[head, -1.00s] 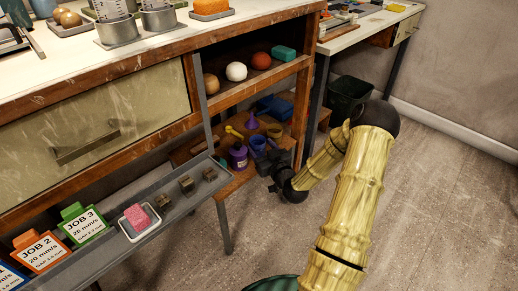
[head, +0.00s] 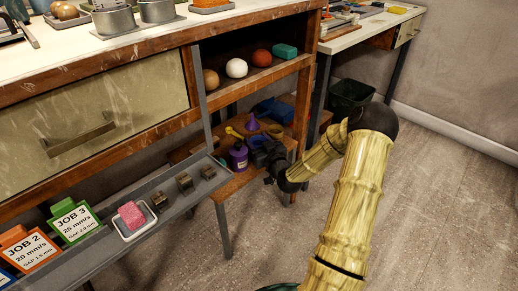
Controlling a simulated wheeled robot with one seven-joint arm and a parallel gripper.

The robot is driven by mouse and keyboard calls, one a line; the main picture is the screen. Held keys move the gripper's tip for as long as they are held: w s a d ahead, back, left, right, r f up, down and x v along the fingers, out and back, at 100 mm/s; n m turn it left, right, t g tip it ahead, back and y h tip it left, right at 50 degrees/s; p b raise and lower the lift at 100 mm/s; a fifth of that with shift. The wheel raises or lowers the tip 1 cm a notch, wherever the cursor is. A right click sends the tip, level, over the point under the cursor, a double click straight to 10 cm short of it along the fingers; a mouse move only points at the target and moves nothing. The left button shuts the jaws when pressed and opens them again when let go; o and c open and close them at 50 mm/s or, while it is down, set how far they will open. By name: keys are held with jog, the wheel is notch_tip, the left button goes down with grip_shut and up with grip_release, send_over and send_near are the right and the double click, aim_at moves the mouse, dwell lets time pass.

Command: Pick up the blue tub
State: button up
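Two blue things sit on the low shelf under the bench: a dark blue, cup-like vessel (head: 257,143) near the front, and a brighter blue, box-like thing (head: 277,108) farther back. Which of them is the blue tub I cannot tell for sure. My gripper (head: 272,161) is black and small in the view, at the front edge of the low shelf. It is just below and right of the dark blue vessel and partly covers it. Whether they touch, and whether the fingers are open or shut, I cannot tell.
A purple bottle (head: 238,157), purple cone (head: 251,123) and yellow tool (head: 233,132) crowd the low shelf (head: 238,181). The shelf above holds several balls and a teal block (head: 285,51). A grey rail tray (head: 156,229) juts out at left. Floor at right is clear.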

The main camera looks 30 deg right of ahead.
jog(key=shift+a, duration=0.1)
jog(key=c, duration=0.3)
jog(key=shift+c, duration=0.2)
notch_tip(320, 180, up, 10)
jog(key=p, duration=0.6)
dwell(0.4)
